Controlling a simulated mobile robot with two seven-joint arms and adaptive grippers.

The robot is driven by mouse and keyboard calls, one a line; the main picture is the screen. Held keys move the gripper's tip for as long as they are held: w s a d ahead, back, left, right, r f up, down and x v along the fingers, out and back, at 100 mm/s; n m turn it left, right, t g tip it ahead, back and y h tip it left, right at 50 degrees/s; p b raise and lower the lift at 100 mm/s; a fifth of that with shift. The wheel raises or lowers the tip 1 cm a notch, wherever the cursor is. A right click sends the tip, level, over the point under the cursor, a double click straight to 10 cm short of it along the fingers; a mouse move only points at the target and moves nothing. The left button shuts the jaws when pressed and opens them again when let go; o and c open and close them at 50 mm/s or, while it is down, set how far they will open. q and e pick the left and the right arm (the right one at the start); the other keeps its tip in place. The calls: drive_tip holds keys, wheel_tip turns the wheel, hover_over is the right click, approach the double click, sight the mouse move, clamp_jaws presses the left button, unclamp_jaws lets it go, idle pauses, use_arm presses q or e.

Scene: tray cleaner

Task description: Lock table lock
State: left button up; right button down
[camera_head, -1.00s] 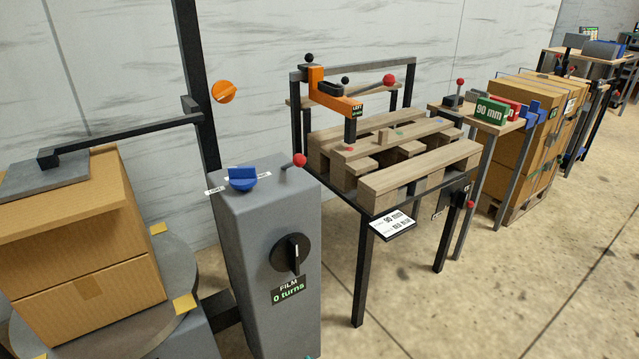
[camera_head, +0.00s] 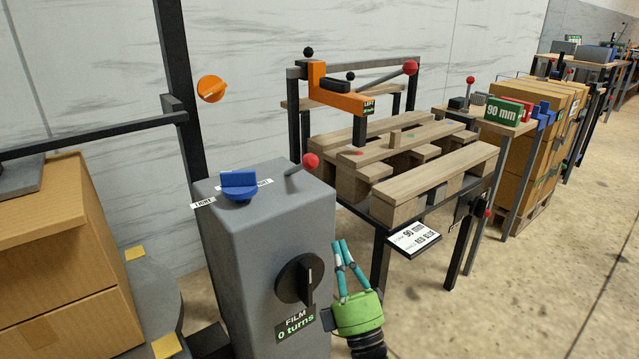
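The pallet table (camera_head: 381,262) has a black frame and holds a wooden pallet. A dark upright part with a small red knob (camera_head: 487,213) is at its right front leg; I cannot tell whether this is the table lock. Another red-ball lever (camera_head: 311,161) sits on top of the grey cabinet (camera_head: 262,215). My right gripper (camera_head: 341,242), green with teal fingers, is in front of the table, just right of the cabinet. Its fingertips are together and nothing shows between them. It appears apart from both levers. My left gripper is out of view.
A blue knob (camera_head: 239,184) and black dial (camera_head: 298,281) are on the cabinet. An orange arm (camera_head: 340,98) stands over the pallet (camera_head: 437,181). A tilted sign (camera_head: 414,239) is at the table's front. A carton (camera_head: 70,270) is at left. Floor (camera_head: 540,290) at right is clear.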

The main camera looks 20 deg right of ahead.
sight(314, 168)
use_arm(q)
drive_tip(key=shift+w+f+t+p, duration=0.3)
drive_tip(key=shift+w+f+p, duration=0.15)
drive_tip(key=shift+p, duration=0.1)
use_arm(e)
drive_tip(key=x, duration=1.4)
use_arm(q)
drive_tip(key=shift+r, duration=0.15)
